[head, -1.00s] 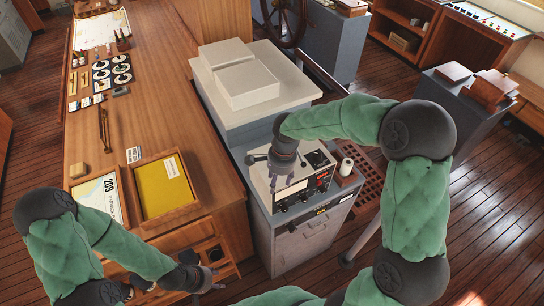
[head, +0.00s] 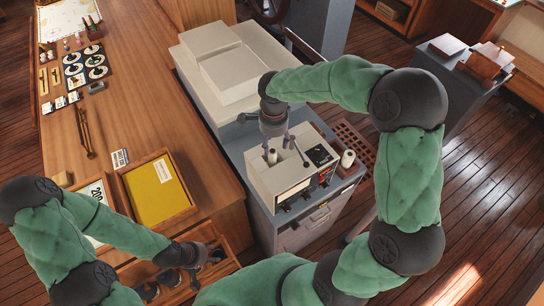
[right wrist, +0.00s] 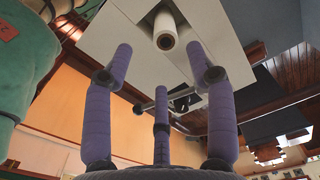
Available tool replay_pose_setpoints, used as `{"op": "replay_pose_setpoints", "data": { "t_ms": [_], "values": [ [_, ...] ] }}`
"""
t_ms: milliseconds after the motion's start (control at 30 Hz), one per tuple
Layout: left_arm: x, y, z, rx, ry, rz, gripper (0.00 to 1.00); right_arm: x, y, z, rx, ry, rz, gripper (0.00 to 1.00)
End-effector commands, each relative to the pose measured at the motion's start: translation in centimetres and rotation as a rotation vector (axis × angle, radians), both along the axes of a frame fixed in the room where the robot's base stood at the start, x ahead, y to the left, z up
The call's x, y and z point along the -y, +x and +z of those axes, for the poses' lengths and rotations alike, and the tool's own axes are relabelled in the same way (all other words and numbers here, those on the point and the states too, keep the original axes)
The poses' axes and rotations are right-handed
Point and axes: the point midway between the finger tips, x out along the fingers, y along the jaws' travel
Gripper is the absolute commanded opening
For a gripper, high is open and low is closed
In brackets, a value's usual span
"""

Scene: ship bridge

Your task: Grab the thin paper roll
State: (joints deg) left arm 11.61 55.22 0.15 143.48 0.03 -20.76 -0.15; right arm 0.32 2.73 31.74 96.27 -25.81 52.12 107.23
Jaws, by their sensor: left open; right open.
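A thin white paper roll (head: 272,157) stands upright in an opening in the top of a cream instrument box. It also shows in the right wrist view (right wrist: 165,38), end-on with a hollow core, just beyond the fingertips. My right gripper (head: 279,147) points down above the box, open and empty, its purple fingers spread close around the roll's upper end; whether they touch it I cannot tell. A second white roll (head: 347,159) stands at the box's right side. My left gripper (head: 212,256) is low at the left, over the desk's open compartments, open and apart from the rolls.
The cream instrument box (head: 262,180) has a black panel with knobs and a lever near my right fingers. Light housings (head: 228,72) rise behind it. A yellow folder (head: 157,193) lies in a wooden tray on the desk at left. Open floor lies to the right.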

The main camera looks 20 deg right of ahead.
Motion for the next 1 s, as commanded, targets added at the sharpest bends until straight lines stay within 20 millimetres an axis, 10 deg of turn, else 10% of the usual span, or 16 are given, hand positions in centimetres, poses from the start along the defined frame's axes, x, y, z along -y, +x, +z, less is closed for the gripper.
{"op": "replay_pose_setpoints", "data": {
  "t_ms": [867,1000],
  "values": [
    [0.0,0.1,2.0,0.001,0.0,0.0,0.44,0.2,0.5,-6.5,0.001,0.001,0.001,0.56],
    [0.0,0.1,2.0,0.001,0.0,0.0,0.44,0.2,0.5,-6.5,0.001,0.001,0.001,0.25]
  ]
}}
